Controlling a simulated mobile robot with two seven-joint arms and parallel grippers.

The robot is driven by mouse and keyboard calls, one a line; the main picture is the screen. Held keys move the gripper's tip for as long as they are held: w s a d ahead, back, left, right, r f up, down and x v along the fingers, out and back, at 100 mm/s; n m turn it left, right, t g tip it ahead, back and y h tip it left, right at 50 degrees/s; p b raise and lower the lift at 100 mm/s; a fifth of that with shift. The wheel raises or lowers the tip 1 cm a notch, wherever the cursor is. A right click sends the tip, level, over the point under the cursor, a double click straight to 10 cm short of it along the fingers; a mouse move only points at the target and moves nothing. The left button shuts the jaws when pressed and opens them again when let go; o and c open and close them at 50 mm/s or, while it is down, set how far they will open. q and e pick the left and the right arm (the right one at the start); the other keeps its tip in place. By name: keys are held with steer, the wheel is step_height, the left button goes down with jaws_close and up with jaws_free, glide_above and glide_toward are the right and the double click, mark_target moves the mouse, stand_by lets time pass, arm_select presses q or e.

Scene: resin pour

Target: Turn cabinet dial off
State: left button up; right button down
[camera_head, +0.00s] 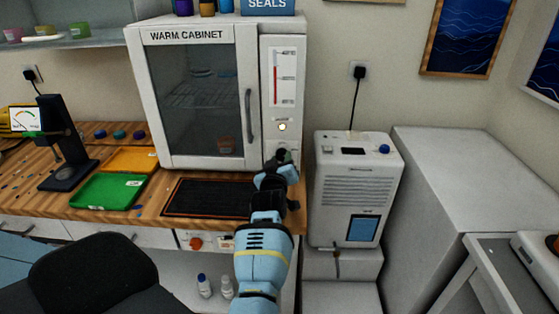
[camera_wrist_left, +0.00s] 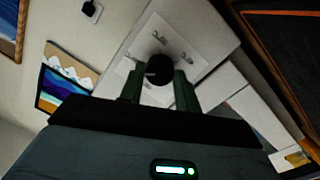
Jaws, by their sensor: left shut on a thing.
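The white warm cabinet (camera_head: 200,110) stands on the wooden bench with its glass door closed. Its right-hand panel carries a red-marked gauge (camera_head: 285,78) and a pale, lit-looking lamp (camera_head: 282,127). In the left wrist view the round black dial (camera_wrist_left: 159,70) sits on a white plate with printed marks, too blurred to read. A pale pointer line shows on its left side. My left gripper (camera_head: 281,157) is at the panel's lower end, its fingers (camera_wrist_left: 158,84) shut on the dial's two sides. My right gripper is out of view.
A black mat (camera_head: 210,197) lies before the cabinet, with green (camera_head: 107,191) and orange (camera_head: 132,160) trays to its left. A white appliance (camera_head: 357,190) stands close right of my arm. A black chair (camera_head: 95,275) is at the lower left.

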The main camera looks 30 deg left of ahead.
arm_select(q)
steer(key=n, duration=0.2)
steer(key=shift+r+n, duration=0.1)
steer(key=shift+n, duration=0.3)
steer(key=n+p, duration=0.1)
steer(key=n, duration=0.2)
steer(key=shift+n+t, duration=0.3)
steer(key=shift+n+y, duration=0.3)
steer(key=shift+n, duration=1.6)
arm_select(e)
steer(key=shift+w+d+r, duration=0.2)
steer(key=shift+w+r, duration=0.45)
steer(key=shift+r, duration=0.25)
arm_select(q)
steer(key=o, duration=1)
steer(key=shift+c, duration=0.2)
steer(key=shift+d+f, duration=0.1)
steer(key=shift+f, duration=0.1)
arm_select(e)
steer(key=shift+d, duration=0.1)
arm_select(q)
steer(key=shift+s, duration=0.15)
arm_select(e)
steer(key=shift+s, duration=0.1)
